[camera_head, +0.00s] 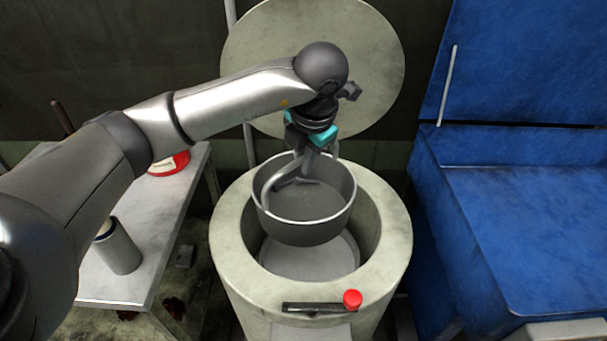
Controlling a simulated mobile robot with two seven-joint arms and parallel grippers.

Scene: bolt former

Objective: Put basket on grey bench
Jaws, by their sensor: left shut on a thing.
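The basket (318,232) is a round, dark grey metal pan with a raised rim. It hangs partly inside the open top of the pale round machine (232,243), above the machine's light inner floor (300,262). My left gripper (308,165) reaches over from the left and is shut on the basket, near its handle at the back rim. The exact grip is partly hidden. The grey bench (172,225) stands to the left of the machine, partly behind my left arm. My right gripper is out of view.
On the bench are a red and white round object (170,165) and a grey cylinder (118,250). The machine's round lid (300,60) stands open behind it. A red knob (352,298) is on the machine's front. A blue machine (530,220) stands at right.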

